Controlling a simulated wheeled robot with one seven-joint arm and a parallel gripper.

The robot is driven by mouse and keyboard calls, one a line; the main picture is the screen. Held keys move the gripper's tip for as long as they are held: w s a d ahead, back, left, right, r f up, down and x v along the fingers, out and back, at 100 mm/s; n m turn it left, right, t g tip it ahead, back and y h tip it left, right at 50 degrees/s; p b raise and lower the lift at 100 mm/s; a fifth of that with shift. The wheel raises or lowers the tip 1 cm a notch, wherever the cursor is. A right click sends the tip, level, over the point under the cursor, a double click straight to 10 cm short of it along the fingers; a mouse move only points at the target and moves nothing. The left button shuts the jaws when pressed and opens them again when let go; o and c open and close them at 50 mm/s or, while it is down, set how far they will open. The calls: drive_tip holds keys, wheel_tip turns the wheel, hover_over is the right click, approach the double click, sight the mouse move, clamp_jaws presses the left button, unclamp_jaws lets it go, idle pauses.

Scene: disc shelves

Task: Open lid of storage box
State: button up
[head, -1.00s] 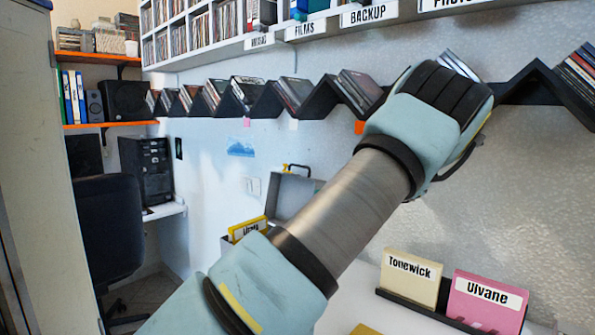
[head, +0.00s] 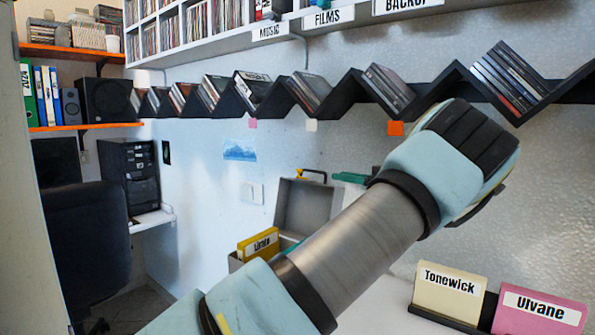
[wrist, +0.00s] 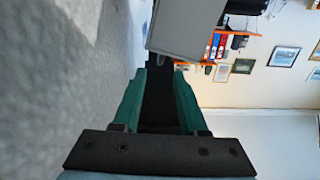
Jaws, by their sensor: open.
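The storage box (head: 235,262) is grey and stands against the wall in the head view, its front right hidden by my arm. Its grey lid (head: 297,207) stands raised at the back, with a yellow handle (head: 312,174) on its top edge. A yellow card (head: 258,246) sticks up in the box. A green finger of my gripper (head: 350,178) shows right of the handle, apart from it. In the wrist view my gripper (wrist: 161,72) is open with nothing held between its green fingers. A grey panel, apparently the lid (wrist: 188,30), lies beyond the fingertips.
A zigzag black shelf (head: 335,95) with discs runs along the wall above my arm. A cream Tonewick card (head: 450,290) and a pink Ulvane card (head: 540,312) stand in a black holder at the lower right. A dark chair (head: 85,235) is at left.

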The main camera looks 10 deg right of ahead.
sight(305, 170)
drive_tip(key=p+x, duration=0.4)
drive_tip(key=x, duration=0.6)
drive_tip(key=shift+w+a+r, duration=0.15)
drive_tip(key=shift+w+a, duration=0.05)
drive_tip(key=shift+a, duration=0.05)
drive_tip(key=shift+w+a, duration=0.4)
drive_tip(key=shift+w, duration=0.05)
drive_tip(key=shift+c, duration=0.3)
clamp_jaws()
idle(0.4)
